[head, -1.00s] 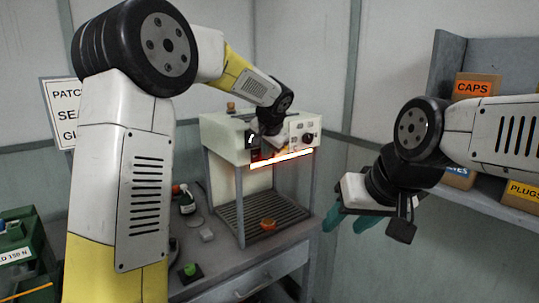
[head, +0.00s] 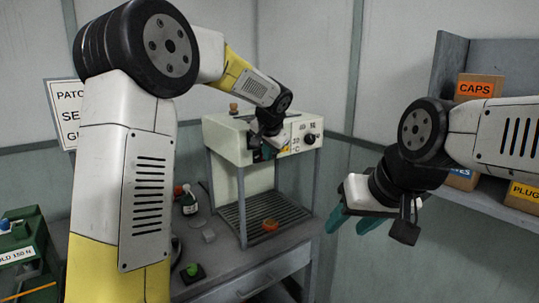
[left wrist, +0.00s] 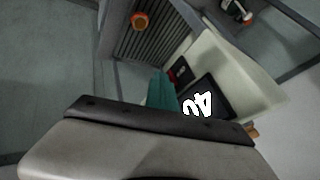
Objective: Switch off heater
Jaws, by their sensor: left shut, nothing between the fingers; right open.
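The heater (head: 225,140) is a cream box on grey legs, with a control panel and a dark knob (head: 310,139) on its front. No orange glow shows under its front edge. My left gripper (head: 264,154) is shut and empty, at the front of the panel. In the left wrist view its teal fingers (left wrist: 160,90) are close to a small dark switch (left wrist: 181,72) with red on it. I cannot tell whether they touch it. A display (left wrist: 205,104) beside it shows white digits. My right gripper (head: 350,218) is open and empty, to the right of the heater.
An orange puck (head: 270,225) lies on the slatted grate (head: 240,228) below the heater. A bottle (head: 189,203) and a green button (head: 192,270) stand on the bench to the left. Shelves with boxes (head: 478,88) are at the right.

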